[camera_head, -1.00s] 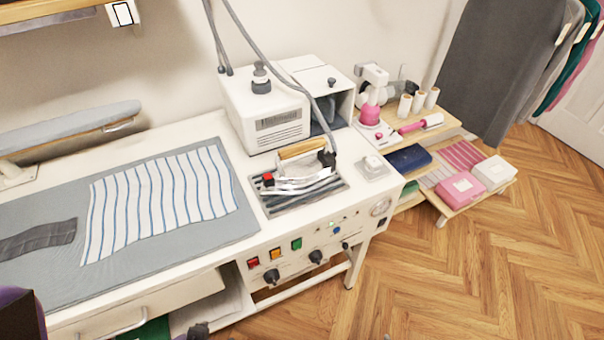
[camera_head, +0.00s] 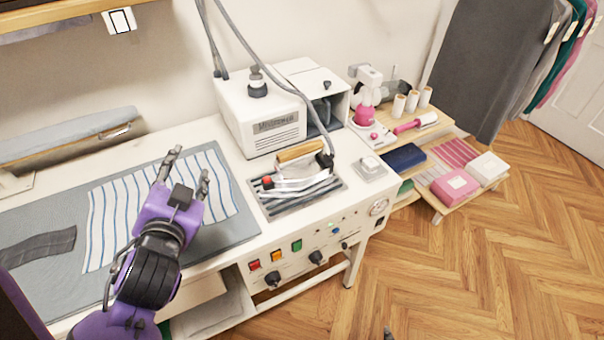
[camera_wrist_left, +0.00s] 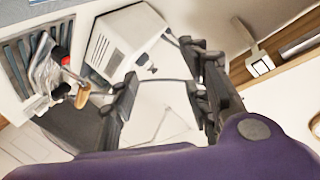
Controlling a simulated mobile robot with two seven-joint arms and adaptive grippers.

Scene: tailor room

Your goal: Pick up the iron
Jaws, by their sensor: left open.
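The iron (camera_head: 298,167) has a wooden handle, a red knob and a metal body. It rests on a dark striped pad (camera_head: 300,199) at the right part of the white ironing table, with a grey hose rising from its back. My left gripper (camera_head: 190,168) is open and empty above the striped cloth, to the left of the iron and apart from it. In the left wrist view the open fingers (camera_wrist_left: 165,95) show, with the iron (camera_wrist_left: 62,80) off to their left. My right gripper is not clearly in view; a small dark tip shows at the bottom edge of the head view.
A white steam generator (camera_head: 262,115) stands behind the iron. The blue-striped cloth (camera_head: 110,205) lies on the grey mat (camera_head: 240,225). Knobs and buttons (camera_head: 297,246) line the table's front. A shelf with a sewing machine (camera_head: 368,95) and boxes stands right. The floor at right is clear.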

